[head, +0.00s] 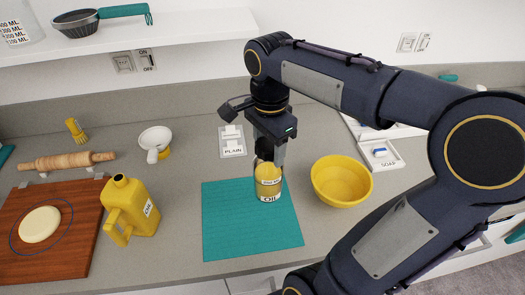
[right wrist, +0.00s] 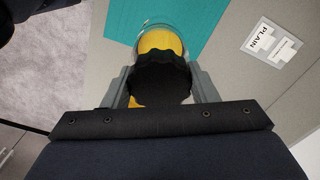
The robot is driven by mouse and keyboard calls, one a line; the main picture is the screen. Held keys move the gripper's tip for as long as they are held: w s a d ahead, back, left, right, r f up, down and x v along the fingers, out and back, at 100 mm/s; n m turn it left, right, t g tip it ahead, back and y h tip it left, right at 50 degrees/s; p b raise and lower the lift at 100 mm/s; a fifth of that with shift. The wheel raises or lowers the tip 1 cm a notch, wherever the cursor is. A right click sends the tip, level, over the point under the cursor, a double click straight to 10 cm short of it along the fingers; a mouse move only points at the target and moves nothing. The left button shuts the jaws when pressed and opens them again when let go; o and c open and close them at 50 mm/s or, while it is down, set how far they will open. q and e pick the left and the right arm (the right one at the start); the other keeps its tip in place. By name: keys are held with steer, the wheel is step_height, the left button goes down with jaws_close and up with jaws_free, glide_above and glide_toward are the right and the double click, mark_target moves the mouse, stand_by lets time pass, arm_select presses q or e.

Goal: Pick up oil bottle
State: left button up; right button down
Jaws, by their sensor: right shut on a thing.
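The oil bottle (head: 268,190) is a clear container of yellow liquid with a dark cap and an "OIL" label. It is upright over the teal mat (head: 225,235); I cannot tell whether it touches the mat. My right gripper (head: 269,163) comes down from above and is shut on it. In the right wrist view the dark cap (right wrist: 160,80) and yellow body (right wrist: 160,40) are between the two fingers (right wrist: 162,88). The fingers hide part of the bottle's sides. My left gripper is not in view.
A yellow bowl (head: 341,182) stands right of the mat. A yellow oil jug (head: 131,210), a funnel (head: 155,140) and a wooden board (head: 75,235) with dough are on the left. A "PLAIN" card (head: 232,142) lies behind the mat.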

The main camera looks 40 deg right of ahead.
steer(key=s+a+r+b, duration=0.1)
steer(key=s+a+r, duration=0.1)
steer(key=s+r, duration=0.3)
steer(key=s, duration=0.4)
steer(key=shift+s+b, duration=0.3)
steer(key=shift+b, duration=0.05)
